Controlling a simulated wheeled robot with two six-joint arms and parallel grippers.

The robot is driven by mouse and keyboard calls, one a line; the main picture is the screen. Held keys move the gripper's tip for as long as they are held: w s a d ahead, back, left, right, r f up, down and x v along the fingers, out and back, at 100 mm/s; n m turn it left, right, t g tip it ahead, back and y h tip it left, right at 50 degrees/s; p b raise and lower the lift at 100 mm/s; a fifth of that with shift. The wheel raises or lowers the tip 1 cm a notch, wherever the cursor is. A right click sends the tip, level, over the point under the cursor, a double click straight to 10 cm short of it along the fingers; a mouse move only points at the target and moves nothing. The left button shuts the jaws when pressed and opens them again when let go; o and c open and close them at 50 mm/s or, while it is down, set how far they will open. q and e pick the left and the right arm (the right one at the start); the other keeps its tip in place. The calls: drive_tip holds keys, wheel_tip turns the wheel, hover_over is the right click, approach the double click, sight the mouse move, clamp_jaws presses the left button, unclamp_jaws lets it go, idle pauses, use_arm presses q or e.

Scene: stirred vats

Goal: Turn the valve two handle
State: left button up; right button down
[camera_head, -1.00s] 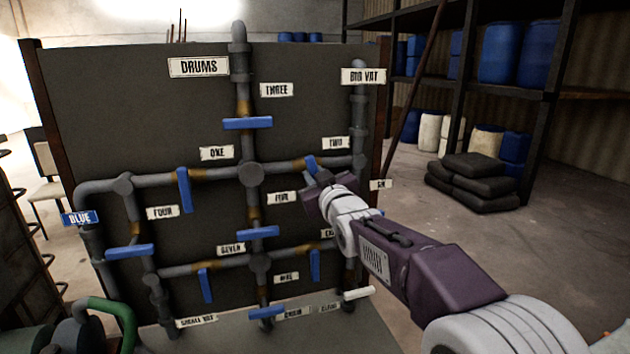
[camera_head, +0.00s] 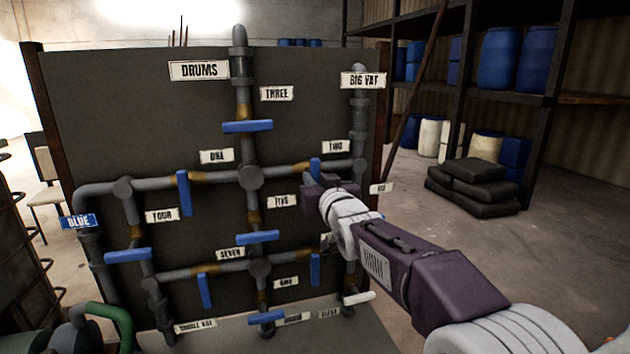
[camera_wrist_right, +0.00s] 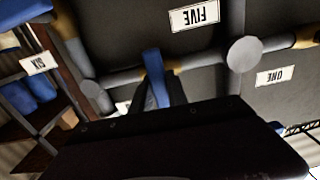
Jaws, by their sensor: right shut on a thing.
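The valve two handle (camera_head: 315,166) is a blue lever on the upper right pipe, just below and left of the label TWO (camera_head: 336,146). It stands close to vertical, across the horizontal pipe. My right gripper (camera_head: 317,181) is at the handle's lower part and hides its end. In the right wrist view, which is upside down, the blue handle (camera_wrist_right: 153,72) runs down between the dark fingers (camera_wrist_right: 158,97), which are shut on it. My left gripper is not in view.
A vertical pipe (camera_head: 359,120) stands right of valve two. Open floor (camera_head: 560,240) lies right of the panel.

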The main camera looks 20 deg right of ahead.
drive_tip(key=shift+f, duration=0.15)
drive_tip(key=c, duration=1.3)
unclamp_jaws()
drive_tip(key=s+b, duration=0.1)
drive_tip(key=s, duration=0.8)
drive_tip(key=shift+d, duration=0.15)
